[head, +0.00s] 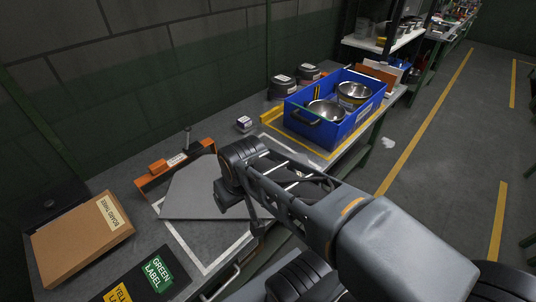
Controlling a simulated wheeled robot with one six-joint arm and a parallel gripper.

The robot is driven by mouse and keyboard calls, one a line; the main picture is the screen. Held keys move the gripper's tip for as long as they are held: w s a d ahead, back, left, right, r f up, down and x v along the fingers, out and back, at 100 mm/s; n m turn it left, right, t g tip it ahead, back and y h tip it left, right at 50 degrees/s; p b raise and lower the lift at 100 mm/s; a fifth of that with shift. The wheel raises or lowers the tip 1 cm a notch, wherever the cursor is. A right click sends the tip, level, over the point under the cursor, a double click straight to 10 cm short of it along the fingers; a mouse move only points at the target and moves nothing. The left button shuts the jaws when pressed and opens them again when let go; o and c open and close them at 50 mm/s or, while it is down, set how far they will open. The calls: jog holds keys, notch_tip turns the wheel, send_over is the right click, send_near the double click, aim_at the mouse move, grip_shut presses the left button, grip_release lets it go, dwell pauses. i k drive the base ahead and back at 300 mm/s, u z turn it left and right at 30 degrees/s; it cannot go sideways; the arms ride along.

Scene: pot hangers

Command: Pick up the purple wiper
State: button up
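I cannot make out a purple wiper anywhere in the head view. A small pale block with a dark bluish-purple face (244,124) stands on the bench left of the blue bin; it is too small to identify. My dark grey arm crosses the middle and lower right of the view and hides part of the bench. My gripper's fingers do not show.
A blue bin (303,129) with metal bowls stands on the bench. A grey board (190,190) lies by an orange bracket (160,168). A cardboard box (82,236) and a green label (160,272) are at lower left. The aisle floor at right is mostly clear.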

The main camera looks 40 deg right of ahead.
aim_at(243, 124)
jog(key=u, duration=0.05)
jog(key=k, duration=0.5)
jog(key=z, duration=2.65)
jog(key=i, duration=2.1)
jog(key=u, duration=3.35)
jog(key=i, duration=0.5)
